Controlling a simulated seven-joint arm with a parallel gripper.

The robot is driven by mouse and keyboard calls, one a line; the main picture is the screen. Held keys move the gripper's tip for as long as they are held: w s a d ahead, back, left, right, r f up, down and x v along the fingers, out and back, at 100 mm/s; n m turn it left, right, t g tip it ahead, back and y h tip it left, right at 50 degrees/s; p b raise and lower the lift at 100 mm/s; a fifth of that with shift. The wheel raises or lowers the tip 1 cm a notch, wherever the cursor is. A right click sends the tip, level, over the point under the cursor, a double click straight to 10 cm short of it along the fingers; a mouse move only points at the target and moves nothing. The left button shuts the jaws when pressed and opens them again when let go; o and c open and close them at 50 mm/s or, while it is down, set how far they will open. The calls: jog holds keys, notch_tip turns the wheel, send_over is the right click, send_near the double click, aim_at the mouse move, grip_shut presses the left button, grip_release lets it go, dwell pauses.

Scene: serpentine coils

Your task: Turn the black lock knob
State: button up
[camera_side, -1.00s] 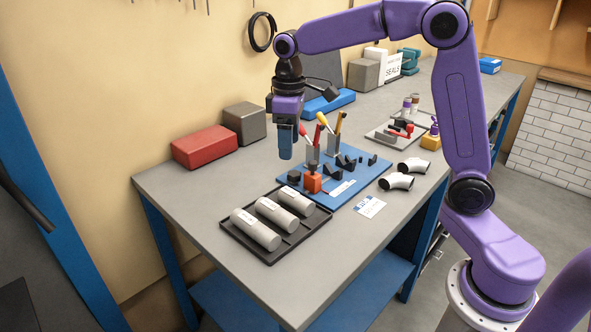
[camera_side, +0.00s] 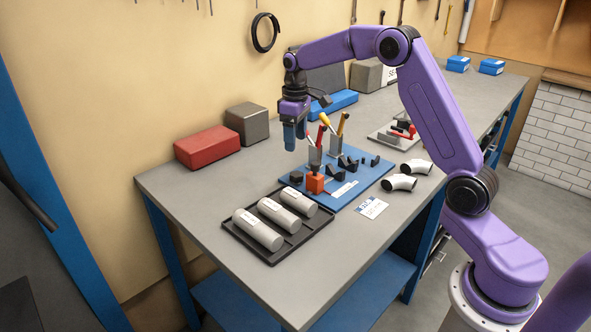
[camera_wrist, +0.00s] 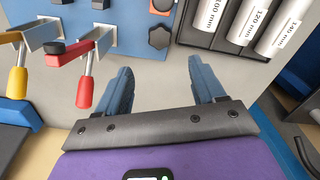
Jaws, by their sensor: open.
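A black faceted knob (camera_side: 296,177) sits at the left edge of the blue board (camera_side: 350,193); it also shows in the wrist view (camera_wrist: 159,38). Beside it, an orange block (camera_side: 315,184) carries another dark piece on top; I cannot tell for sure which is the lock knob. My gripper (camera_side: 294,142) points down above and behind the board's left end, clear of both. In the wrist view my gripper (camera_wrist: 161,66) has its two blue fingers wide apart with nothing between them. The faceted knob lies just beyond the fingertips, roughly centred on the gap.
Red-handled (camera_wrist: 86,92) and yellow-handled (camera_wrist: 18,82) toggle clamps stand on the board beside the fingers. A black tray (camera_side: 272,254) of grey cylinders lies in front. Pipe elbows (camera_side: 400,183) lie right; red (camera_side: 208,147) and grey boxes stand at the wall.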

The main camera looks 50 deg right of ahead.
aim_at(295, 174)
notch_tip(295, 174, down, 11)
jog(key=shift+r, duration=0.1)
dwell(0.3)
jog(key=c, duration=1.1)
